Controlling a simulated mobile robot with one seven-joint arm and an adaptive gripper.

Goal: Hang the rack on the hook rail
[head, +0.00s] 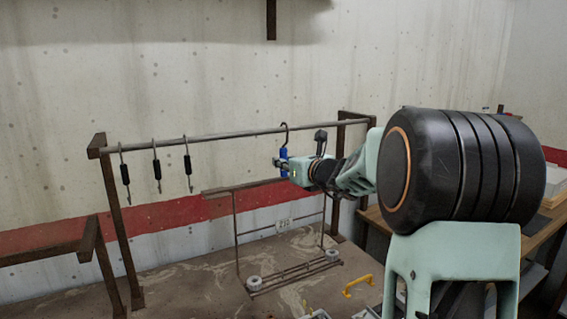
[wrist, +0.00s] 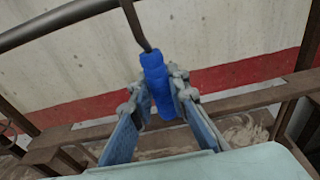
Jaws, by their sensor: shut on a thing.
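My gripper (head: 283,163) is shut on a blue grip (wrist: 159,84) with a dark wire hook (wrist: 134,22) rising from it. The blue grip also shows in the head view (head: 284,153). In that view the hook's curved top is at the hook rail (head: 225,134), near its right part; I cannot tell whether it rests on the rail. In the wrist view the rail (wrist: 60,18) is at the upper left and the hook's top is out of frame. A thin wire rack (head: 238,235) shows below; whether it joins the blue grip is hidden.
Several dark hooks with black grips (head: 156,169) hang on the rail's left part. Brown posts (head: 113,215) carry the rail. A yellow handle (head: 357,284) lies on the worktop at lower right. The concrete wall (head: 200,80) is close behind.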

